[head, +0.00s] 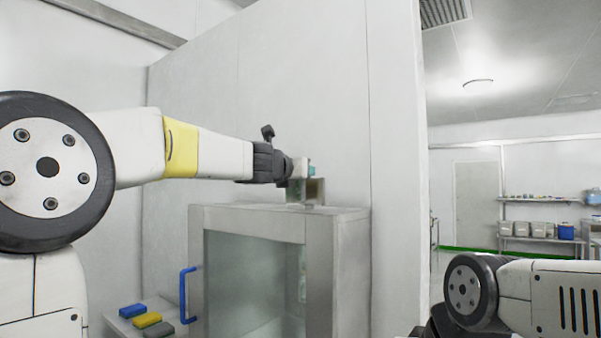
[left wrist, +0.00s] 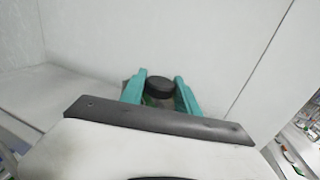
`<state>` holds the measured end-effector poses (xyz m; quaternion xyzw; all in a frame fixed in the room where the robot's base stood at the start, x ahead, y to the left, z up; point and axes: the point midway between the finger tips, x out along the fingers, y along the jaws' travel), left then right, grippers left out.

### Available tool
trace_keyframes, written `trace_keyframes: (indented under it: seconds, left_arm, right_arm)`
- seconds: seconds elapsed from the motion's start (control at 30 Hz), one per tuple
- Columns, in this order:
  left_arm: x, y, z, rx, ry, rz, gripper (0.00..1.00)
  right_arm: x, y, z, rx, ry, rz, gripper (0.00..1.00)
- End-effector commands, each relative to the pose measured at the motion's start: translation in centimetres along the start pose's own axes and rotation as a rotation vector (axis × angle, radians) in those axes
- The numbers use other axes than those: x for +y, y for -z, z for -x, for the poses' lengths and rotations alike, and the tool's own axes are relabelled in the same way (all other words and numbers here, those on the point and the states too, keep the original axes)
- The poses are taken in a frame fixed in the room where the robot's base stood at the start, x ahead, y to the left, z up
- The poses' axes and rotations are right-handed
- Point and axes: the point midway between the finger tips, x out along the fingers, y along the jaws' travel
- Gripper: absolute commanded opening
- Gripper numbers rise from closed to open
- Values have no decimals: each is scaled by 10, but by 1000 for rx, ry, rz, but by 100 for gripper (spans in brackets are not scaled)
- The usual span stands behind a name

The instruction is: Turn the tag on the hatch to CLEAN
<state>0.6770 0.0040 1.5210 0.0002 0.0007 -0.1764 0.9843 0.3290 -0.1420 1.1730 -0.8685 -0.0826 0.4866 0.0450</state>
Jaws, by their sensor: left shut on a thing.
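The hatch (head: 340,225) is a grey metal-framed cabinet with a glass front and a blue handle (head: 184,296). A small bracket with a brownish panel (head: 316,190) stands on its top; this looks like the tag's holder, and no wording is readable. My left gripper (head: 311,170) is at the top of this bracket. In the left wrist view its teal fingers (left wrist: 160,92) are on both sides of a dark round knob (left wrist: 160,86), shut on it. The fingers and my wrist hide most of what lies below the knob. My right gripper is out of view.
A blue, a yellow and a grey block (head: 160,329) lie on a ledge left of the hatch. A white wall (head: 270,80) rises close behind the hatch. Shelves with containers (head: 540,229) stand far off at the right.

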Motion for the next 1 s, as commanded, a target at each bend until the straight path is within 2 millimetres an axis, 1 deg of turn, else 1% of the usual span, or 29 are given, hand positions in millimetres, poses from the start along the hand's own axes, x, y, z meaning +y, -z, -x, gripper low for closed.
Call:
trace_keyframes:
  seconds: [0.03,0.6,0.8,1.0]
  left_arm:
    - [-4,0,0,0,-39,-1,0]
    - [-5,1,-2,0,-562,1,0]
    - [-4,1,-3,0,-698,1,0]
    - [-3,0,-2,-1,-787,1,0]
  right_arm:
    - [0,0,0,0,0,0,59]
    - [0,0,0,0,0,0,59]
    - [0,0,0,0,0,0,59]
    - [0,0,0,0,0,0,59]
